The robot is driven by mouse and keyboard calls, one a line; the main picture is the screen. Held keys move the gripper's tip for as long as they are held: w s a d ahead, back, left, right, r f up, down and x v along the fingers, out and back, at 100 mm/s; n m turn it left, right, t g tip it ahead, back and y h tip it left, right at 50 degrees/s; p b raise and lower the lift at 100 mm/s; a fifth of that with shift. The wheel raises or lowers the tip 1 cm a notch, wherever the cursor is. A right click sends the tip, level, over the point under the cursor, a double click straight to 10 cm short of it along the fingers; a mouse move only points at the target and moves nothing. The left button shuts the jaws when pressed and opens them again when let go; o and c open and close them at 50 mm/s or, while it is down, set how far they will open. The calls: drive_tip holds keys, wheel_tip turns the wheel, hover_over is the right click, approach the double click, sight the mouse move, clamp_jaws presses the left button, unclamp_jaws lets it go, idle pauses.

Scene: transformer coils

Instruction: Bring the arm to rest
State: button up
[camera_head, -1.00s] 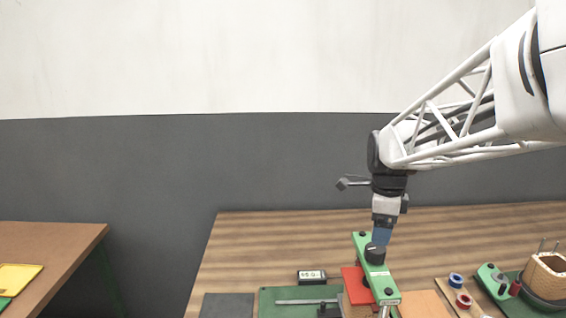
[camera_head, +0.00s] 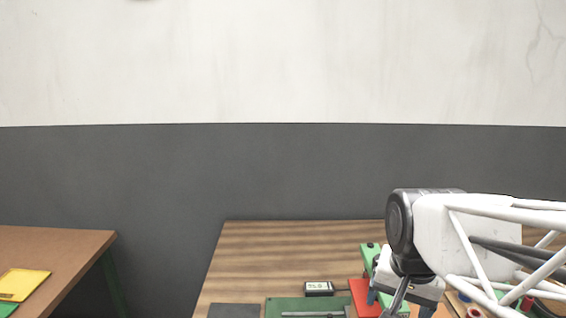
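My arm (camera_head: 470,240) comes in from the right edge, a white lattice link with a dark round joint, low over the right part of the wooden table (camera_head: 300,240). My gripper hangs below that joint in the head view. Its fingertips cannot be made out, so I cannot tell whether it is open, shut or holding anything. A green bar-shaped part (camera_head: 369,254) with a dark knob stands behind the wrist and is mostly hidden by it. A red block (camera_head: 364,298) lies beside it.
A small meter with a display (camera_head: 319,288), a green board (camera_head: 290,305) and a dark grey mat (camera_head: 234,311) lie at the table's front. My arm hides most items on the right. A second table (camera_head: 50,250) at left holds a yellow sheet (camera_head: 24,284). The table's back left is clear.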

drive_tip(key=s+n, duration=0.1)
drive_tip(key=s+f+n, duration=0.1)
drive_tip(key=s+n, duration=0.1)
drive_tip(key=s+a+n, duration=0.1)
drive_tip(key=s+n, duration=0.1)
drive_tip(key=shift+s+f+t, duration=0.15)
drive_tip(key=shift+f+t, duration=0.15)
idle(1.2)
drive_tip(key=w+d+n+g, duration=0.1)
drive_tip(key=w+d, duration=0.1)
drive_tip(key=w, duration=0.6)
drive_tip(key=w+d+n, duration=0.1)
drive_tip(key=w+d, duration=0.1)
drive_tip(key=w, duration=0.6)
drive_tip(key=w+d+r+n+g, duration=0.1)
drive_tip(key=w+d, duration=0.1)
drive_tip(key=w, duration=0.7)
drive_tip(key=shift+d+g, duration=0.1)
drive_tip(key=shift+g, duration=0.2)
drive_tip(key=shift+f, duration=3.9)
drive_tip(key=shift+c, duration=0.3)
